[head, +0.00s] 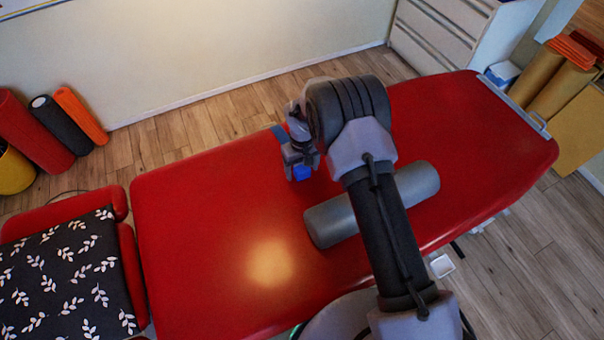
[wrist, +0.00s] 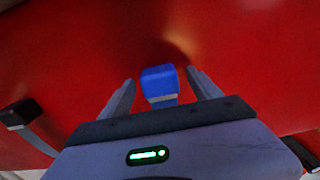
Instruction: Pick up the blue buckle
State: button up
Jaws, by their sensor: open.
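The blue buckle (wrist: 159,83) lies on the red treatment table, between the two open fingers of my gripper (wrist: 160,92) in the wrist view. A grey-blue strap runs from the buckle back toward the gripper's palm. Space shows between the buckle and each finger. In the head view the buckle (head: 302,173) shows as a small blue block just below my gripper (head: 301,167). My arm hides part of the table beyond it. I cannot tell how much height separates the fingers from the table.
The red table (head: 190,235) is mostly bare. A grey bolster (head: 335,222) lies close to the right of my gripper, partly under my arm. A black piece with a grey strap (wrist: 22,115) shows at the left in the wrist view. A patterned black cushion (head: 70,280) lies at the left end.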

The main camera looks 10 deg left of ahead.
jog(key=shift+w+f, duration=0.1)
jog(key=c, duration=1.5)
